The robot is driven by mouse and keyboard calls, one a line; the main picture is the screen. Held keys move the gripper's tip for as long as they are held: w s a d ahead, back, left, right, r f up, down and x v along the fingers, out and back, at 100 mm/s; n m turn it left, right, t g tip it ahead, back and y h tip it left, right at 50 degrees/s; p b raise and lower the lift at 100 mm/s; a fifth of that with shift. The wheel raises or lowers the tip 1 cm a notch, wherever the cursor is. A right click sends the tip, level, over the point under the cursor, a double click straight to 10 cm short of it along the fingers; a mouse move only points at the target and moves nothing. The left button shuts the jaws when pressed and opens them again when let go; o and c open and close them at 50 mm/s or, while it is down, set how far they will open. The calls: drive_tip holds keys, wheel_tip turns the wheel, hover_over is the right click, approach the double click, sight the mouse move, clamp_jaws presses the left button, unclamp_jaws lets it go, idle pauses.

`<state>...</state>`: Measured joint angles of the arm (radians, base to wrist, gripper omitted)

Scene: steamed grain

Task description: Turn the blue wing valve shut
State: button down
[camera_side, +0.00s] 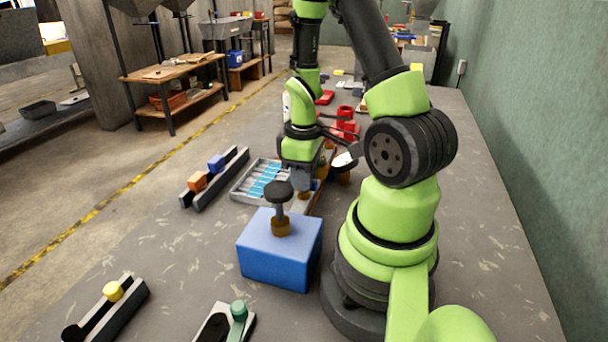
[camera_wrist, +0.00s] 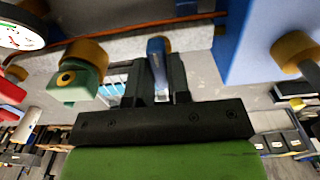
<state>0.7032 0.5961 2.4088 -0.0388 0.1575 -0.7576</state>
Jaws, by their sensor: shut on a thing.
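The blue wing valve (camera_wrist: 158,62) sits on a brass-coloured fitting on the pale pipe block in the wrist view. My gripper (camera_wrist: 158,78) has one finger on each side of the blue wing and is shut on it. In the side view my gripper (camera_side: 302,183) points down at the pipe block, just behind the blue box. There the arm and the black handwheel hide much of the valve. I cannot tell the wing's exact angle.
A blue box (camera_side: 272,255) with a black handwheel (camera_side: 278,191) stands close in front of my gripper. A white gauge (camera_side: 345,159) and a green fitting (camera_wrist: 83,82) are nearby. A grey tray (camera_side: 239,190) lies to the left.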

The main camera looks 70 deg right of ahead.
drive_tip(key=c, duration=1.1)
unclamp_jaws()
wheel_tip(320, 180, up, 10)
drive_tip(key=a+r+m+t, duration=0.1)
drive_tip(key=a+r+t, duration=0.1)
drive_tip(key=a+r, duration=0.2)
drive_tip(key=s+a+r+m+t+y, duration=0.1)
drive_tip(key=a+r+t, duration=0.1)
drive_tip(key=a+r, duration=0.2)
drive_tip(key=s+a+r+m+t+y, duration=0.1)
drive_tip(key=a+r+m+t, duration=0.1)
drive_tip(key=a, duration=0.6)
drive_tip(key=shift+s+a+r+t, duration=0.1)
drive_tip(key=shift+a+r+t, duration=0.15)
drive_tip(key=shift+r, duration=0.4)
drive_tip(key=shift+a+r+t, duration=0.1)
drive_tip(key=shift+r+t, duration=0.25)
drive_tip(key=shift+r, duration=0.25)
